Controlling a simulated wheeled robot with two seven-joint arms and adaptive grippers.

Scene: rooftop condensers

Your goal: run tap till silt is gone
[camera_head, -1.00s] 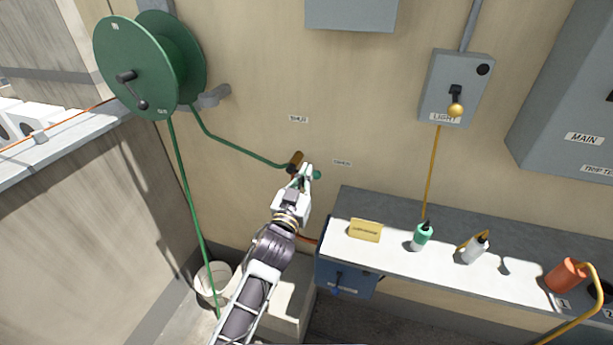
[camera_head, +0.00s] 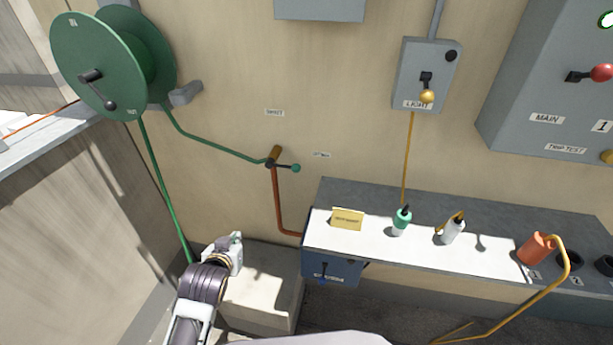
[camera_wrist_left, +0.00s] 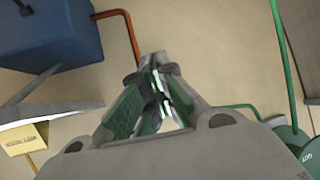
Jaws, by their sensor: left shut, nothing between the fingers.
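The tap (camera_head: 270,162) is on the wall where the green hose meets the copper pipe (camera_head: 279,205). Its lever has a teal knob (camera_head: 296,168) and points right, slightly down. My left gripper (camera_head: 236,252) is below and left of the tap, clear of it, over a pale block. In the left wrist view its fingers (camera_wrist_left: 160,95) are together with nothing between them. The green hose (camera_head: 165,190) drops from the reel (camera_head: 100,65), and its lower end is hidden behind my left arm. No water or silt is visible. My right gripper is out of view.
A bench (camera_head: 450,262) on the right holds a yellow card (camera_head: 347,220), a green bottle (camera_head: 401,222), a white bottle (camera_head: 452,230) and an orange cylinder (camera_head: 535,248). A blue box (camera_head: 332,270) hangs at its left end.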

